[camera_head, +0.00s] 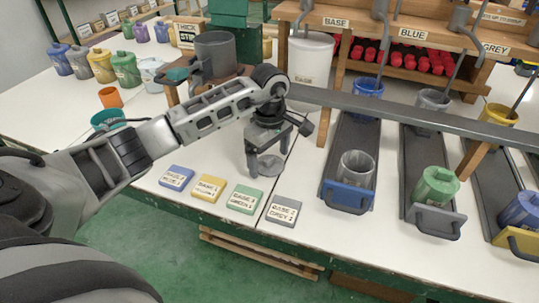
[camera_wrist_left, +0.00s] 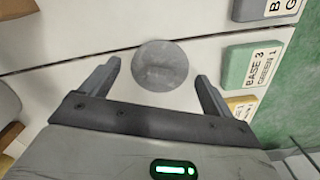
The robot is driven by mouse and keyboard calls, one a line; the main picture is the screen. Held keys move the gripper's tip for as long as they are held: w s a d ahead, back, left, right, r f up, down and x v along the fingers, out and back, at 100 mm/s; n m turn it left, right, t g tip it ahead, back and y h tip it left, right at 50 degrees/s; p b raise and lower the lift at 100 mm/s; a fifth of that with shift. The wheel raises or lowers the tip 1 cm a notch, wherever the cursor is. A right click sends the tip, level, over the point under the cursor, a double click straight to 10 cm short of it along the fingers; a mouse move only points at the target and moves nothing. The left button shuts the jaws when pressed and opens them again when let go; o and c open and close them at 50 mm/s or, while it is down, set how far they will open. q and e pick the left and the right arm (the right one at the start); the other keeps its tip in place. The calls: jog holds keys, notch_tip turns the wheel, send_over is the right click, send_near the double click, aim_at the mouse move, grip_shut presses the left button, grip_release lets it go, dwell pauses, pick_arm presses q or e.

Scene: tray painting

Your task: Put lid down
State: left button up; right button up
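A round grey lid (camera_head: 270,165) lies flat on the white table, below my left gripper (camera_head: 267,163). In the left wrist view the lid (camera_wrist_left: 160,66) shows just beyond and between the two fingertips (camera_wrist_left: 159,74), with a gap on each side. My left gripper points down, open and empty, with its fingers apart. I cannot tell the exact height of the fingertips above the table. My right gripper is not in view.
Blue (camera_head: 177,177), yellow (camera_head: 209,188), green (camera_head: 244,199) and grey (camera_head: 284,210) label blocks line the front edge. Dark trays with cups stand on the right, including a clear cup (camera_head: 356,168). A grey pot (camera_head: 215,55) stands behind my arm.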

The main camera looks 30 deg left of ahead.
aim_at(270, 158)
pick_arm(q)
jog(key=shift+r, duration=0.35)
notch_tip(270, 158, up, 12)
jog(key=shift+f, duration=0.15)
dwell(0.6)
